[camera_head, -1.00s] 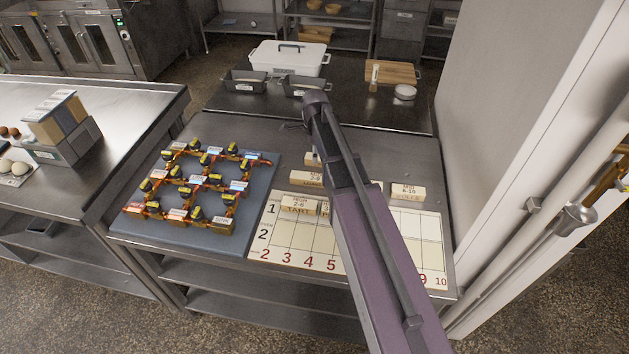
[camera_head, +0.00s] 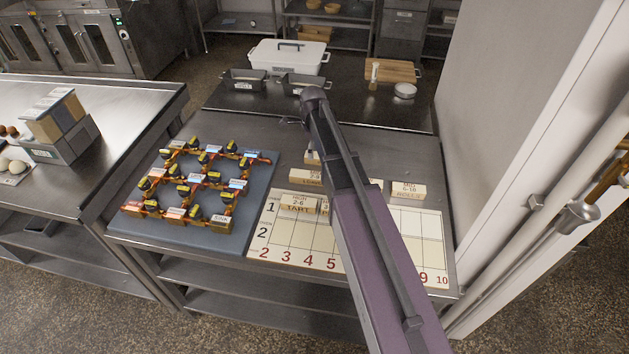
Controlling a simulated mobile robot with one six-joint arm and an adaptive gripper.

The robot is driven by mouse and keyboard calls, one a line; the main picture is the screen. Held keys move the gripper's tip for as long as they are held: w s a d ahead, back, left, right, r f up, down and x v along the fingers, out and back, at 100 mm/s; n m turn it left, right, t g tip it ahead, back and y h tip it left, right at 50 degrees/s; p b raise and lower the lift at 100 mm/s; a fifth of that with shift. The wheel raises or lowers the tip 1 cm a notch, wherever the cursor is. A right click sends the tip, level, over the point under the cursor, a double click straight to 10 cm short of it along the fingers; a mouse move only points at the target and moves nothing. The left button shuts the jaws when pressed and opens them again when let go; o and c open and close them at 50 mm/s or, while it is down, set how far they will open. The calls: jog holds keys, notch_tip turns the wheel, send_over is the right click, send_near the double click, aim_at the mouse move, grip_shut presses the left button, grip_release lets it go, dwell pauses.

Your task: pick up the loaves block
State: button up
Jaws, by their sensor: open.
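A pale wooden block (camera_head: 305,177) with dark lettering, partly covered by my arm, lies just behind the numbered board. Its lettering seems to start with L, so it looks like the loaves block, but I cannot read it fully. My gripper (camera_head: 291,121) is mostly hidden behind my arm. Only a small dark part, seemingly a finger, shows left of the arm's far end, beyond the block and apart from it. No block shows in it.
The tart block (camera_head: 297,203) lies on the numbered board (camera_head: 283,235). The rolls block (camera_head: 408,190) is at right. Another block (camera_head: 312,157) is partly hidden. A blue-grey mat (camera_head: 245,215) with dark-and-yellow pieces lies left. Tins and a white box (camera_head: 287,58) stand behind.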

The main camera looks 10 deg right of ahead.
aim_at(314, 175)
jog(key=shift+f+b, duration=3.4)
jog(key=shift+f, duration=0.35)
jog(key=f+b, duration=0.3)
jog(key=shift+s+d+f, duration=0.15)
jog(key=shift+s, duration=0.2)
jog(key=shift+f+b, duration=0.95)
jog(key=shift+b, duration=0.15)
jog(key=c, duration=1.3)
